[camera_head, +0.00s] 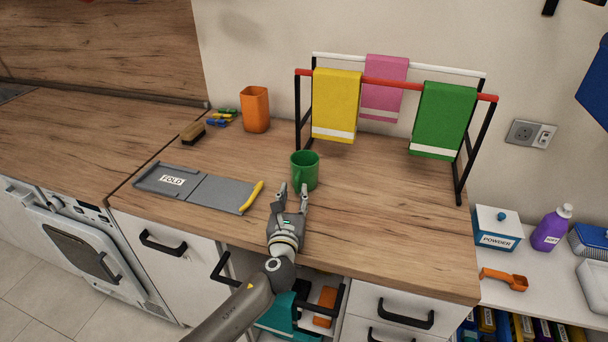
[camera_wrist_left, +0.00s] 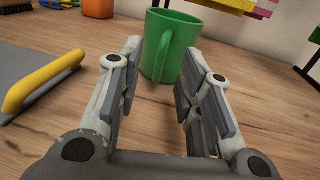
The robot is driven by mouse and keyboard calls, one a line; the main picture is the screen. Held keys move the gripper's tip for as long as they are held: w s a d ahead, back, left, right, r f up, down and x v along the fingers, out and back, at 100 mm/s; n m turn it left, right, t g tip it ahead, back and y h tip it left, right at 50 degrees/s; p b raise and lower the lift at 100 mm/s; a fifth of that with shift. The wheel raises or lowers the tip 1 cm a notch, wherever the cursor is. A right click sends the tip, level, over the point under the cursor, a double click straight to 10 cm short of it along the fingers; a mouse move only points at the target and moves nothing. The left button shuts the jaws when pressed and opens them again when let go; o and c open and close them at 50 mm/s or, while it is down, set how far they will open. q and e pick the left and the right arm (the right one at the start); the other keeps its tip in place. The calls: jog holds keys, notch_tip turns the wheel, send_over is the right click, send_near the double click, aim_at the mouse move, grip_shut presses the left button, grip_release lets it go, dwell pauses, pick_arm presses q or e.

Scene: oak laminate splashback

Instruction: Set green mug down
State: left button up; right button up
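The green mug (camera_head: 305,170) stands upright on the wooden counter (camera_head: 370,220), in front of the towel rack. Its handle faces my left gripper. My left gripper (camera_head: 292,190) is just in front of the mug with its fingers spread apart. In the left wrist view the mug (camera_wrist_left: 170,45) is beyond the fingertips of my left gripper (camera_wrist_left: 158,62), with its handle pointing between them. Nothing shows held between the fingers, and the mug looks clear of them. My right gripper is in neither view.
A grey folding board (camera_head: 200,187) with a yellow handle lies left of the mug. An orange cup (camera_head: 255,110), a brush (camera_head: 193,132) and coloured pegs (camera_head: 222,118) are at the back left. The towel rack (camera_head: 388,82) stands behind. The counter right of the mug is clear.

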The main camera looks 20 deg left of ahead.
aim_at(296, 185)
pick_arm(q)
jog(key=w, duration=0.4)
jog(key=shift+a+r, duration=0.1)
jog(key=shift+a, duration=0.2)
jog(key=shift+w, duration=0.55)
jog(key=shift+a, duration=0.1)
grip_shut()
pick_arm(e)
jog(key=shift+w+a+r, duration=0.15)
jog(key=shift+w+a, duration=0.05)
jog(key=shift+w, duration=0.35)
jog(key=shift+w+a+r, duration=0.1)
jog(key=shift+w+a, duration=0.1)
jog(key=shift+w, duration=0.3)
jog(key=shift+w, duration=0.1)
